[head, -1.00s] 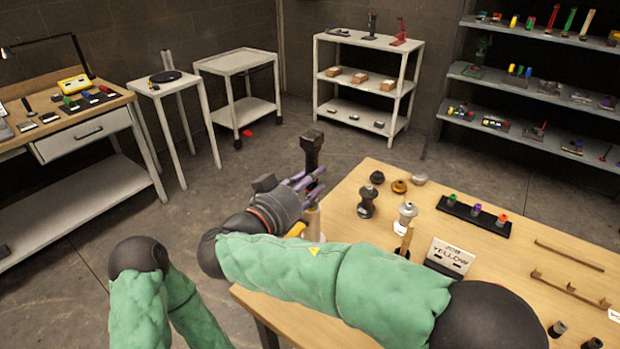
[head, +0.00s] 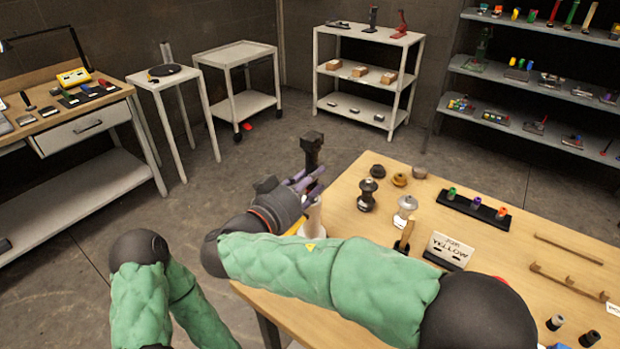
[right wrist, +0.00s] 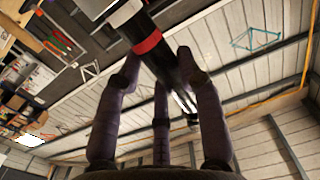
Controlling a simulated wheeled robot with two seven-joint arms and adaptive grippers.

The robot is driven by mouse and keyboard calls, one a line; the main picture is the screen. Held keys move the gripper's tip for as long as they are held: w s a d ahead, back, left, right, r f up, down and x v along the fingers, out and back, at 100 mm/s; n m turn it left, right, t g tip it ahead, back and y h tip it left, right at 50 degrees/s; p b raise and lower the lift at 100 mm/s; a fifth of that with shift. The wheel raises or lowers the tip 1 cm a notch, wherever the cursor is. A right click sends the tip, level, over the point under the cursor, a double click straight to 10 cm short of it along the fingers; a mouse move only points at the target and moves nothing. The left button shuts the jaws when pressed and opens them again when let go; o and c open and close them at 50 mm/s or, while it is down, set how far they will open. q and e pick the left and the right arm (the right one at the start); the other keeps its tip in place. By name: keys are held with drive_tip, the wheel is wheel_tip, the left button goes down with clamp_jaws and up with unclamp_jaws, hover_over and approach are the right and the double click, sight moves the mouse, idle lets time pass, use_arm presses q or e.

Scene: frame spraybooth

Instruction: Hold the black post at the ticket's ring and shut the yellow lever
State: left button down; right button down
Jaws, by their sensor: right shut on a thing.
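The black post (head: 312,145) stands upright at the left edge of the wooden table, with a blocky head on top. My right gripper (head: 308,184) is shut on it below the head. In the right wrist view, the gripper's dark fingers (right wrist: 165,75) close around the black post (right wrist: 164,66), and a red ring (right wrist: 147,43) on it sits just beyond the fingertips. A small yellow piece (head: 295,229), perhaps the lever, shows behind my right forearm, mostly hidden. The ticket (head: 449,248) reads "YELLOW"; its ring marking is not legible. My left arm shows at lower left, its gripper out of view.
On the wooden table (head: 345,200), dark and silver knobbed pieces (head: 367,195) stand close right of the post. A black rack (head: 473,207) with coloured pieces lies farther right. Open floor lies left of the table, before the side stand (head: 178,88) and trolley.

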drive_tip(key=shift+f, duration=1.8)
drive_tip(key=c, duration=0.7)
unclamp_jaws()
drive_tip(key=shift+f, duration=0.15)
drive_tip(key=shift+a, duration=0.1)
drive_tip(key=v, duration=0.7)
drive_tip(key=shift+s+a, duration=0.1)
drive_tip(key=shift+s, duration=0.1)
